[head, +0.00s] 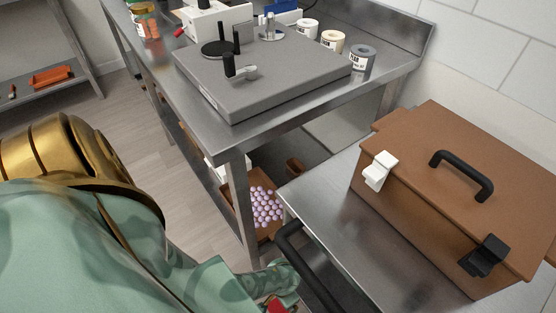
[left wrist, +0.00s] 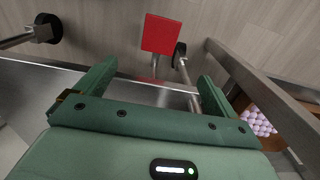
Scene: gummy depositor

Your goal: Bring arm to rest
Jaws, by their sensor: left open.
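My left gripper (left wrist: 156,74) is open in the left wrist view, its two green fingers apart with nothing held between them. Beyond the fingers are a metal surface's edge and a red square plate (left wrist: 161,34). In the head view my green and gold left arm fills the lower left. A green part of it reaches the bottom middle, beside the black bar handle (head: 300,262) of the metal cart (head: 335,225). The fingers are not clear there. My right gripper is in neither view.
A brown lidded box (head: 450,185) stands on the cart. The steel table (head: 255,138) carries a grey slab device (head: 270,82) and several labelled jars (head: 333,41). Below it is a tray of pink pieces (head: 266,204), also in the left wrist view (left wrist: 258,122). Floor (head: 135,125) lies left.

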